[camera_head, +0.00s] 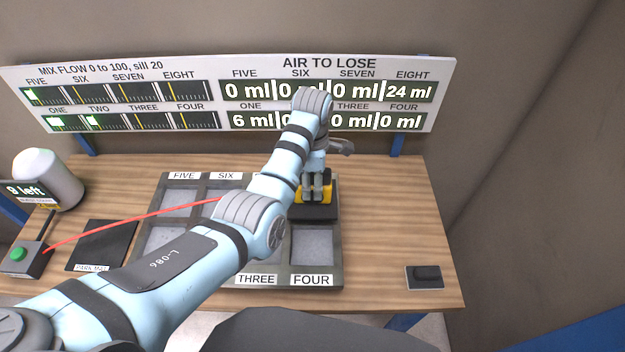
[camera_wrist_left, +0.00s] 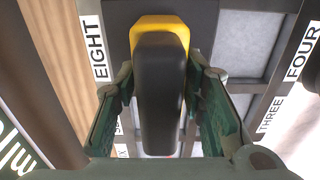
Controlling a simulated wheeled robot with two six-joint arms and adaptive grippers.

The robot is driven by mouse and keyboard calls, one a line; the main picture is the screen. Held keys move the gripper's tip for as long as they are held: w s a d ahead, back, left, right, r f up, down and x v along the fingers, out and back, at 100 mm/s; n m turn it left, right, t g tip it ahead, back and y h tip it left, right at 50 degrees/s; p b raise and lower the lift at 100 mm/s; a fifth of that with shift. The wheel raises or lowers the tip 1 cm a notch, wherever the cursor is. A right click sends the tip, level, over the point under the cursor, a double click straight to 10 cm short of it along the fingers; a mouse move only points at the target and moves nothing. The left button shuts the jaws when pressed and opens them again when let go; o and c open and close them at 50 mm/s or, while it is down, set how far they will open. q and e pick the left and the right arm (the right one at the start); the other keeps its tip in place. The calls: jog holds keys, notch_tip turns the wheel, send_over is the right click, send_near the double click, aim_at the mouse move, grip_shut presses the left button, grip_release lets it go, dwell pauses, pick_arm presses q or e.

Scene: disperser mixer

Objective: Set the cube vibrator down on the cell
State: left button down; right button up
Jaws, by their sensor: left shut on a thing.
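The cube vibrator has a yellow body (camera_head: 329,190) on a black base (camera_head: 315,212), with a black rounded handle (camera_wrist_left: 160,95) in the left wrist view. It is at the back right of the grid, over the EIGHT cell, whose label (camera_wrist_left: 96,47) shows beside it in the left wrist view. My left gripper (camera_head: 313,190) points down and is shut on the handle, with a finger on each side. I cannot tell whether the base touches the cell. The FOUR cell (camera_head: 312,243) is bare, in front of it. My left arm hides the grid's middle. My right gripper is out of view.
A black park mat (camera_head: 107,240) lies left of the grid (camera_head: 341,270). A red cord (camera_head: 130,222) runs from the green-button box (camera_head: 20,260) behind my arm. A white cylinder (camera_head: 50,178) stands back left. A small dark block (camera_head: 426,272) lies front right.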

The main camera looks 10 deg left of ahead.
pick_arm(q)
jog(key=shift+f, duration=0.45)
jog(key=c, duration=1.2)
grip_release()
jog(key=shift+o, duration=1.2)
jog(key=shift+s, duration=0.1)
